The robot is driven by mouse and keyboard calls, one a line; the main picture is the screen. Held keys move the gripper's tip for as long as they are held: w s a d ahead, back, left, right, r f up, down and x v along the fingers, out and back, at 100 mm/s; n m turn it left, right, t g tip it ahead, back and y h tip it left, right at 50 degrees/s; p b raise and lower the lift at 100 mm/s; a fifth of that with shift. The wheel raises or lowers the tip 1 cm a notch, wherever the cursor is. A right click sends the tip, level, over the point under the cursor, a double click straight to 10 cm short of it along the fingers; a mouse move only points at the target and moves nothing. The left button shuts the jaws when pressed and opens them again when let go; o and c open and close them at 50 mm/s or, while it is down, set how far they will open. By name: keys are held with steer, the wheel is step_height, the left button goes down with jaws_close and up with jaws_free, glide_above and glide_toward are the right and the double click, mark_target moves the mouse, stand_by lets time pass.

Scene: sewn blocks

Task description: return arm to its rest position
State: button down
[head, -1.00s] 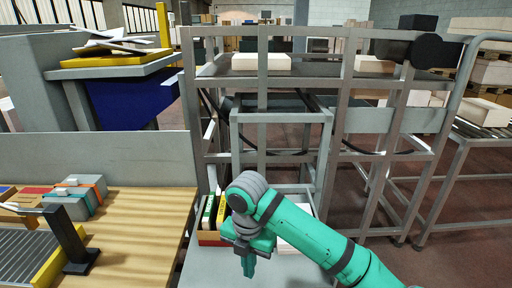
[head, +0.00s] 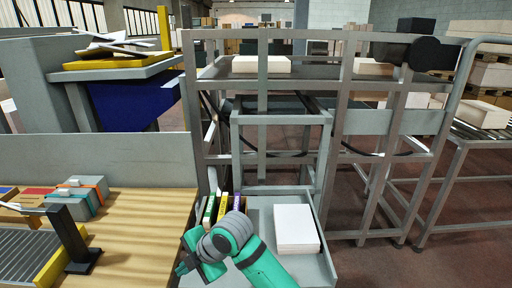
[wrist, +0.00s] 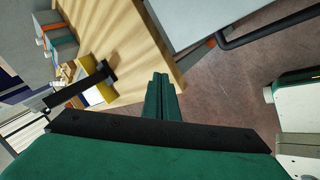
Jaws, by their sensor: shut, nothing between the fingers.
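My gripper (wrist: 161,97) is shut and empty; its two green fingers lie together in the wrist view, with the wooden table edge and the reddish floor behind them. In the head view my gripper (head: 182,268) is at the lower middle, partly hidden by my own wrist. It is between the wooden table (head: 150,220) and the grey shelf tray (head: 262,215). My green arm reaches in from the bottom edge.
Upright books (head: 222,207) and a white stack (head: 296,228) stand on the tray. Strapped grey blocks (head: 75,203) and a black stand (head: 72,240) are on the table at left. A grey metal rack (head: 345,110) rises behind.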

steer(key=a+r+m+t+y, duration=0.1)
steer(key=a+m+t+y, duration=0.5)
steer(key=a+m, duration=0.3)
steer(key=s+d+f+m+t+h, duration=0.7)
steer(key=s+d+f+m+h, duration=0.3)
steer(key=s+d+f+m, duration=0.7)
steer(key=s+d+r+h, duration=0.1)
steer(key=s+d, duration=0.5)
steer(key=s, duration=0.4)
steer(key=s+d+r+m+h, duration=0.1)
steer(key=s+d+h, duration=0.1)
steer(key=s+d, duration=0.3)
steer(key=s, duration=0.4)
steer(key=shift+s+d+m, duration=0.3)
steer(key=shift+s+d, duration=0.1)
steer(key=shift+r, duration=0.1)
